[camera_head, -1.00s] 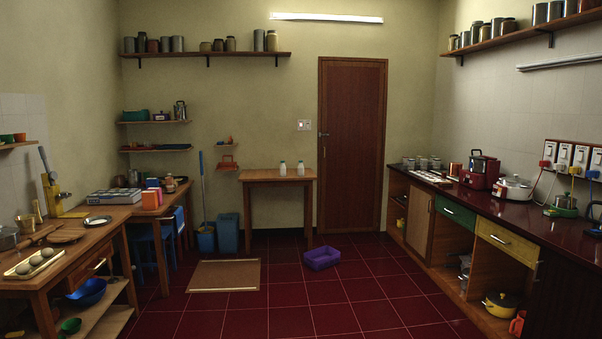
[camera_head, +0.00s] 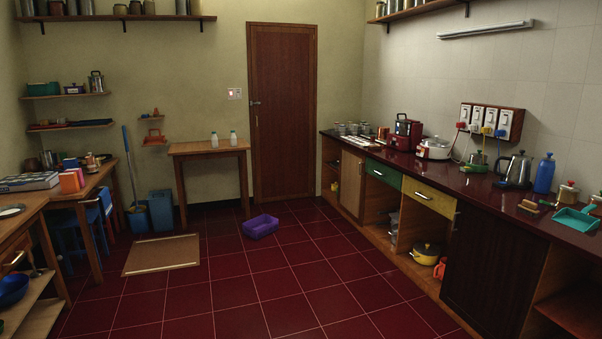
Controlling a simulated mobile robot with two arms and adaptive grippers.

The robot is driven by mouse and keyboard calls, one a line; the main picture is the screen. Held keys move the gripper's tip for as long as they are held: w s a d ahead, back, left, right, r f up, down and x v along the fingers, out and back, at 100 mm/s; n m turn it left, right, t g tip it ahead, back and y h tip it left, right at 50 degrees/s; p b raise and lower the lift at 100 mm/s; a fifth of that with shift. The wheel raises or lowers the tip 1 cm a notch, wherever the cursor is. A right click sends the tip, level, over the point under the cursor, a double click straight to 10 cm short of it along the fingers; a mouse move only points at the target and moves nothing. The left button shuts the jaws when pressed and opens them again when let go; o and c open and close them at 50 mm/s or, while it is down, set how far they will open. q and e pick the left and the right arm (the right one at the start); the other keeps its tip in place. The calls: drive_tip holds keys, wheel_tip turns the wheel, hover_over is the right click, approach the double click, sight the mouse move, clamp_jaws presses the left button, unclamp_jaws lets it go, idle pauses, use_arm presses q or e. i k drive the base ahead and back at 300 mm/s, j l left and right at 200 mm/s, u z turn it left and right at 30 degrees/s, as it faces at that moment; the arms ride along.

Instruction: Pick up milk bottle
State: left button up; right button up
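Two small white milk bottles with green caps stand upright side by side on the small wooden table (camera_head: 207,149) at the far wall. One is the left bottle (camera_head: 214,140) and the other is the right bottle (camera_head: 233,138). They stand near the table's right half, with a small gap between them. Neither of my grippers shows in the head view.
A purple crate (camera_head: 261,227) and a brown mat (camera_head: 162,254) lie on the red tiled floor. A long counter (camera_head: 450,185) with open shelves runs along the right wall. Wooden tables (camera_head: 85,190) stand at the left. Blue bins (camera_head: 161,212) stand left of the small table.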

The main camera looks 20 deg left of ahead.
sight(232, 138)
drive_tip(key=i+j+u, duration=0.75)
drive_tip(key=i+u, duration=0.35)
drive_tip(key=i, duration=0.25)
drive_tip(key=i+u, duration=0.2)
drive_tip(key=i, duration=3.05)
drive_tip(key=i+j, duration=0.15)
drive_tip(key=i, duration=1.1)
drive_tip(key=i+z, duration=0.1)
drive_tip(key=i, duration=1.2)
